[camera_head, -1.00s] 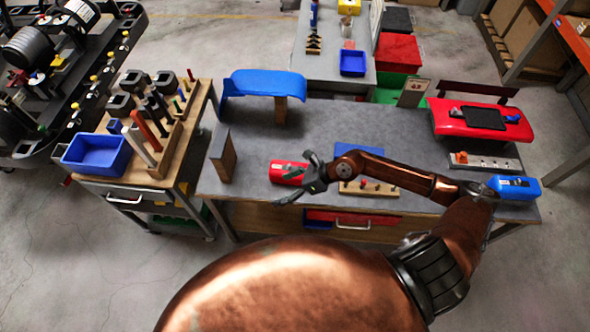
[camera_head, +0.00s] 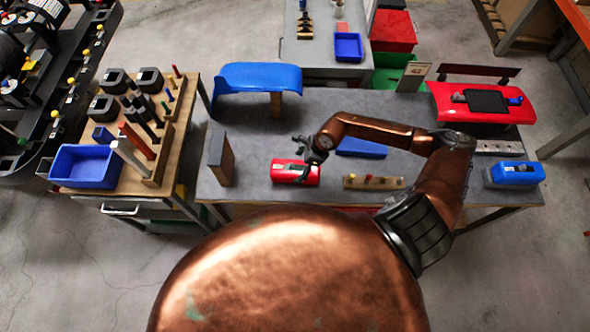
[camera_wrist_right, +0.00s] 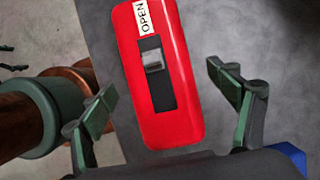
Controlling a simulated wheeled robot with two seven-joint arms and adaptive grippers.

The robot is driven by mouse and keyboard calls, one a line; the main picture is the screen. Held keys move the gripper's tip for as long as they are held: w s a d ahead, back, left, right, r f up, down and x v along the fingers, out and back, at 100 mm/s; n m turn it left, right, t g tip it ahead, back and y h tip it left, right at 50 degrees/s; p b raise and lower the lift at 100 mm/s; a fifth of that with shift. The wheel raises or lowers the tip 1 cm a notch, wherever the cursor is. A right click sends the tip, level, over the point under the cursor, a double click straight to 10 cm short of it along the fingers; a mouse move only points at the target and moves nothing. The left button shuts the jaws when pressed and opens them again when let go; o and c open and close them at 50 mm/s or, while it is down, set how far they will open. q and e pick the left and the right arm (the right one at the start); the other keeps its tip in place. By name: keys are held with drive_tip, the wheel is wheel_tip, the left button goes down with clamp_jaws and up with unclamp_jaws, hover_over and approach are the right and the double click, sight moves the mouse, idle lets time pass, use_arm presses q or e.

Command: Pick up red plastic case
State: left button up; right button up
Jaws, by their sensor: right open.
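The red plastic case (camera_head: 296,173) lies on the grey workbench (camera_head: 255,135), near its front edge. In the right wrist view the case (camera_wrist_right: 184,125) shows a black latch panel with a grey catch and a white "OPEN" label. My right gripper (camera_head: 308,158) is above the case in the head view, partly covering it. In the right wrist view my right gripper (camera_wrist_right: 168,100) is open, with one finger on each side of the case's near end. I cannot tell how high the fingers are above the bench. My left gripper is not in view.
A wooden peg strip (camera_head: 373,183), a blue flat box (camera_head: 362,148) and a blue case (camera_head: 516,173) lie to the right. An upright board (camera_head: 221,160) stands left of the red case. A blue curved panel (camera_head: 258,78) stands behind. Bare bench lies between them.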

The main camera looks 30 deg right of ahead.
drive_tip(key=x, duration=0.3)
drive_tip(key=shift+a, duration=0.1)
drive_tip(key=shift+r, duration=0.1)
drive_tip(key=c, duration=1)
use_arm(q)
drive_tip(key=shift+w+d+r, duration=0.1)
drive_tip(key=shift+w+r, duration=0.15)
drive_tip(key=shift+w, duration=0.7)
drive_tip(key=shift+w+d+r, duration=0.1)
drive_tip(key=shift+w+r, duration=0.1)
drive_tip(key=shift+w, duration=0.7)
use_arm(e)
drive_tip(key=c, duration=0.5)
